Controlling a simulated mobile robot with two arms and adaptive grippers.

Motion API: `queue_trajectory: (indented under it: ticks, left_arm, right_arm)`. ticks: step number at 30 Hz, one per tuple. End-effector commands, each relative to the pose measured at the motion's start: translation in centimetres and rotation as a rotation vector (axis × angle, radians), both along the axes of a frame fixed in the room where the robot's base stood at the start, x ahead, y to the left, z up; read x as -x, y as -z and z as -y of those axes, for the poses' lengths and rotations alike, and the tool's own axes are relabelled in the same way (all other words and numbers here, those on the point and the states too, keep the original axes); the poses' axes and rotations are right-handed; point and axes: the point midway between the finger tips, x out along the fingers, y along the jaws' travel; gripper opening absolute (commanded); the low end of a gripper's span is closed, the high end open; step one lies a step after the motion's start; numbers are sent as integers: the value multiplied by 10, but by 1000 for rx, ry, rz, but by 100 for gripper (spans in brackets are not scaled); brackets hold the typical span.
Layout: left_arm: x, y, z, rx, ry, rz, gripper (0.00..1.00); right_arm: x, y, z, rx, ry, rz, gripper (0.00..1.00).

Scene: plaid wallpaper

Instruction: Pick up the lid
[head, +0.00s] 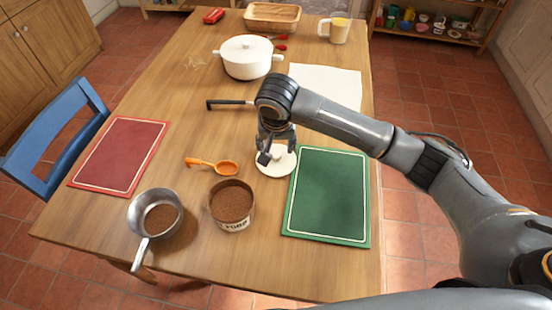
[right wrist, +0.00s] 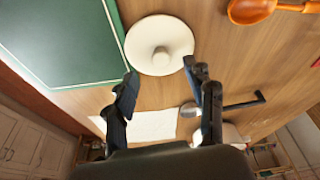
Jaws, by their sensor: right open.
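The lid (head: 283,166) is a round cream-white disc with a knob on top. It lies flat on the wooden table just left of the green mat, and it also shows in the right wrist view (right wrist: 137,45). My right gripper (head: 273,154) is open just above the lid and partly covers it in the head view. In the right wrist view my right gripper (right wrist: 160,72) has its fingers apart with nothing between them, and the knob lies just beyond the fingertips. My left gripper is not in view.
The green mat (head: 330,195) borders the lid. An orange spoon (head: 225,168), a tub of brown grounds (head: 232,218) and a metal saucepan (head: 136,216) lie left of it. A black-handled utensil (head: 228,102) and a white pot (head: 247,70) are behind. A red mat (head: 120,155) is far left.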

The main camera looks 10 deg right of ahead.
Motion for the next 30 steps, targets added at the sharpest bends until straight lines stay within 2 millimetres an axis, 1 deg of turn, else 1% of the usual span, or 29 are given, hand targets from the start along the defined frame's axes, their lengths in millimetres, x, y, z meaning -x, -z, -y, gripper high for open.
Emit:
queue_trajectory:
  ticks: [2,6,10,13,16,24,26,27,29,30]
  left_arm:
    - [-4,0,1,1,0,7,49]
    - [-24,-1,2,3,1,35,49]
    - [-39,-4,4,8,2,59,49]
    - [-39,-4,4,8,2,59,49]
    - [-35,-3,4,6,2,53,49]
    - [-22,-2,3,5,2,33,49]
    - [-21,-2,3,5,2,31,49]
    - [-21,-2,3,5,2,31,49]
    - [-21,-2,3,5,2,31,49]
    - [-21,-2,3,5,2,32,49]
  right_arm:
    - [-1,7,1,2,1,-1,54]
    - [-5,15,2,2,1,0,54]
    - [-15,31,5,2,3,0,54]
    - [-20,46,5,2,2,-2,54]
    - [-23,54,6,2,1,0,54]
    - [-23,57,5,0,0,1,54]
    - [-23,57,5,0,0,1,42]
    - [-23,57,5,0,0,1,34]
    - [-23,57,5,0,0,1,21]
    - [-23,57,5,0,0,1,13]
